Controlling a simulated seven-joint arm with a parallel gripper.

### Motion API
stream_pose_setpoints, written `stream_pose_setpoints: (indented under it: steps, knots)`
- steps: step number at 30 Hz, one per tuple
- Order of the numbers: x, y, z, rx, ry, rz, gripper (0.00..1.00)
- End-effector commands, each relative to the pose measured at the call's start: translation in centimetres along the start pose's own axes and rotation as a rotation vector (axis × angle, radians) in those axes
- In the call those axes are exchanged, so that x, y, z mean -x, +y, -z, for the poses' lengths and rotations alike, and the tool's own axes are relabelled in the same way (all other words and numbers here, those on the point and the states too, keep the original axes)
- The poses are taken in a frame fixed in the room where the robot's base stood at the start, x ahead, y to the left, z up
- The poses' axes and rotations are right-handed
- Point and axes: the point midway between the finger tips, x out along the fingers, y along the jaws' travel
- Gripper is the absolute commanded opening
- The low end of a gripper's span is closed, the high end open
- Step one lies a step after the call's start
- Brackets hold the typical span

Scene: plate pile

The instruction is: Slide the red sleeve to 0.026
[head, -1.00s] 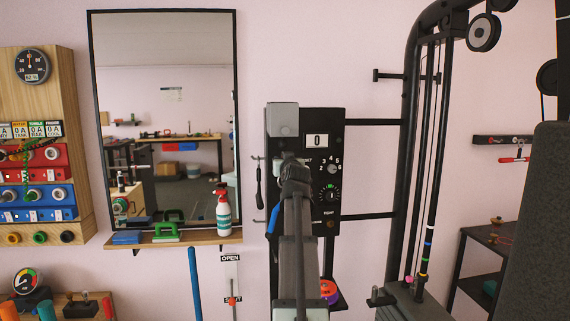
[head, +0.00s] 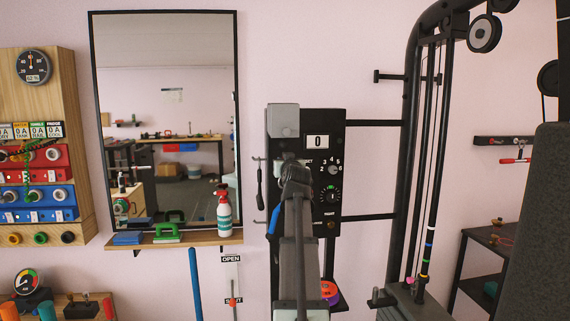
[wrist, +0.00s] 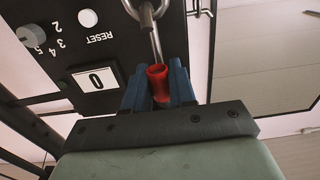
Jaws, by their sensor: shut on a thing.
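The red sleeve (wrist: 158,84) is a short red tube between the two blue fingers of my gripper (wrist: 157,74) in the wrist view. My gripper is shut on it. In the head view my own arm hides the sleeve and my fingers in front of the black panel (head: 333,222).
The black panel carries a display (head: 319,141) reading 0, a numbered dial and a RESET button (wrist: 88,18). A cable machine (head: 408,150) stands to the right. A mirror (head: 165,70) and a shelf (head: 205,238) with a spray bottle (head: 224,210) are left.

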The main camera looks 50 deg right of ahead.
Motion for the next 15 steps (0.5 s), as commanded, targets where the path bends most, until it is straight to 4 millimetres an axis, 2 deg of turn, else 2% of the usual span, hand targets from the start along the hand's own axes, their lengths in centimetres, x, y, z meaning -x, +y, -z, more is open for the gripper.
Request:
stream_pose_setpoints:
  steps: [15]
  knots:
    - [0.02, -0.01, -0.35, 0.0, 0.0, 0.0, 0.0]
